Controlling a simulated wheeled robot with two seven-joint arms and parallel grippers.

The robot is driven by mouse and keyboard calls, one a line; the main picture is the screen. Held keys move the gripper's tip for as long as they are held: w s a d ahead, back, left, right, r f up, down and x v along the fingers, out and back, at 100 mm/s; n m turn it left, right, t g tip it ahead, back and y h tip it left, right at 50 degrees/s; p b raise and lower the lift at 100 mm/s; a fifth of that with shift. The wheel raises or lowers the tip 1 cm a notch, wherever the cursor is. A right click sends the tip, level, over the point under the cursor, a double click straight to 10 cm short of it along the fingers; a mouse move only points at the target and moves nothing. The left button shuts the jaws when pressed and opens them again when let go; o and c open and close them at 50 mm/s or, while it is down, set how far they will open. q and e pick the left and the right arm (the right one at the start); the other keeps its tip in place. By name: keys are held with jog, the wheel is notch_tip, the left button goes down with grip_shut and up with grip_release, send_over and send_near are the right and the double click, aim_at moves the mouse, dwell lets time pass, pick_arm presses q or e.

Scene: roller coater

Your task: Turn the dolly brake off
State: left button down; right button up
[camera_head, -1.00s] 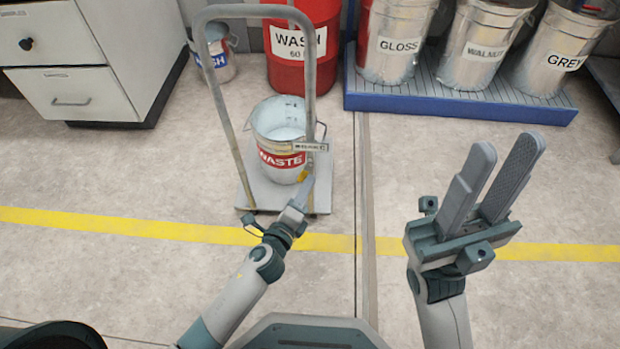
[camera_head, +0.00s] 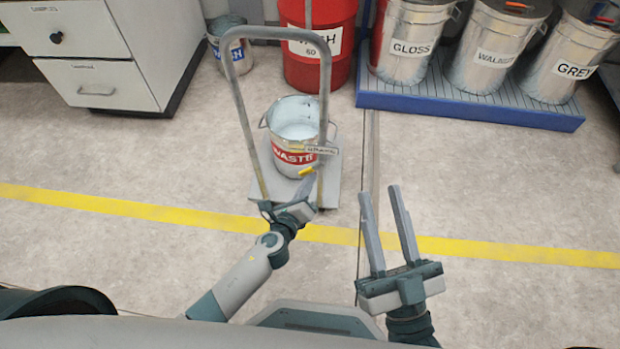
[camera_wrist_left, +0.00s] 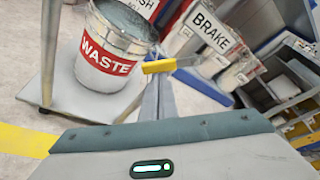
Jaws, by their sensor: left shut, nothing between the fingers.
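The dolly (camera_head: 329,184) has a flat grey platform and a tall bent-tube handle (camera_head: 238,102). A white sign (camera_head: 322,150) on it reads BRAKE in the left wrist view (camera_wrist_left: 208,28). A yellow-ended lever (camera_head: 307,171) sits below the sign; its yellow end also shows in the left wrist view (camera_wrist_left: 158,67). My left gripper (camera_head: 308,181) is shut and empty, its fingertips right at the yellow end; I cannot tell whether they touch. My right gripper (camera_head: 382,189) is open and empty, raised to the right of the dolly.
A metal WASTE bucket (camera_head: 294,122) of pale liquid stands on the dolly. Behind are a red WASH drum (camera_head: 318,68) and several metal cans on a blue-edged pallet (camera_head: 465,108). A drawer cabinet (camera_head: 100,85) stands back left. The floor to the right is clear.

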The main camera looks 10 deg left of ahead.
pick_arm(q)
jog(key=a+r+m+y+p, duration=0.1)
jog(key=m+p, duration=0.1)
jog(key=p, duration=0.2)
jog(key=shift+a+r+p, duration=0.1)
jog(key=shift+r+p, duration=0.1)
jog(key=shift+p, duration=0.15)
pick_arm(e)
jog(key=w+d+f+g+h, duration=0.1)
jog(key=d+f+g+h, duration=0.25)
jog(key=f+g, duration=0.95)
pick_arm(q)
jog(key=shift+a+r+m+g+y+p, duration=0.2)
jog(key=shift+m+g+y+p, duration=0.1)
jog(key=shift+m+p, duration=0.4)
jog(key=a+r+m+y+p, duration=0.1)
jog(key=r+m+p, duration=0.1)
jog(key=p, duration=0.3)
jog(key=shift+y, duration=0.3)
pick_arm(e)
jog(key=s+d+f+g+h, duration=0.3)
jog(key=s+d+f+g, duration=0.1)
jog(key=s+d+f, duration=0.4)
jog(key=shift+d+f+m+h, duration=0.2)
jog(key=shift+d+m+h, duration=0.05)
jog(key=shift+m+h, duration=0.15)
pick_arm(q)
jog(key=shift+d, duration=0.1)
pick_arm(e)
jog(key=shift+w, duration=0.1)
